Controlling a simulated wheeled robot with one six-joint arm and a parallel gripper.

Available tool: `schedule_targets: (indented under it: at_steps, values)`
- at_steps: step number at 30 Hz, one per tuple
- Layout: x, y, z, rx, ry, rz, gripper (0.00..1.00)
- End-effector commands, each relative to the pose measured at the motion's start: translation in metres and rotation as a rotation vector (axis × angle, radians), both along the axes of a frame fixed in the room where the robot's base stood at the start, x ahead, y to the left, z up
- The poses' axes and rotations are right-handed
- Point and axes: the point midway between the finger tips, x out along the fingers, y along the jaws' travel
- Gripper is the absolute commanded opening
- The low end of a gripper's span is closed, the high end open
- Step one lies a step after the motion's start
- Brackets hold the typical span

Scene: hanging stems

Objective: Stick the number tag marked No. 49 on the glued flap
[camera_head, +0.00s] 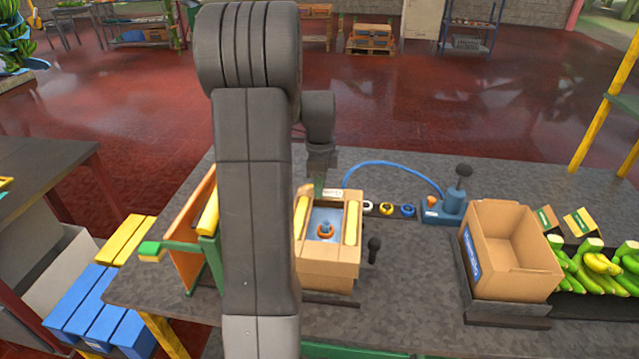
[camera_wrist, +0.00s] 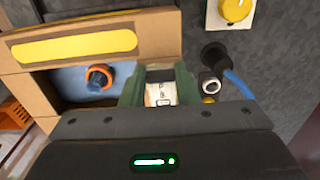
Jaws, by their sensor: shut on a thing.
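My gripper (camera_head: 320,186) is over the far end of the open carton (camera_head: 328,271). Its green fingers (camera_wrist: 155,84) are shut on a small white tag (camera_wrist: 161,93) with dark print, too small to read. The tag also shows as a pale patch by the fingertips in the head view (camera_head: 333,193). The carton's flaps carry yellow glue strips, one on the right flap (camera_head: 351,222) and one on the left flap (camera_head: 301,216), partly behind my arm. In the wrist view a yellow-striped flap (camera_wrist: 75,45) lies up and left of the tag, apart from it.
Inside the carton is a blue liner with an orange ring (camera_head: 325,231). Coloured rings (camera_head: 387,209) and a blue device (camera_head: 443,208) with a hose stand to the right. An empty carton (camera_head: 512,243) and bananas (camera_head: 600,265) are farther right. A green-framed orange panel (camera_head: 190,225) stands left.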

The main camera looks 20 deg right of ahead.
Motion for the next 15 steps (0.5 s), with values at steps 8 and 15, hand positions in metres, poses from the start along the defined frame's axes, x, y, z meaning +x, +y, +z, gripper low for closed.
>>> schedule_targets:
  at_steps: [8, 15]
  values:
    - [-0.0009, 0.0006, -0.002, 0.003, 0.004, -0.001, 0.08]
    - [-0.0008, 0.0004, -0.0017, 0.002, 0.004, -0.001, 0.53]
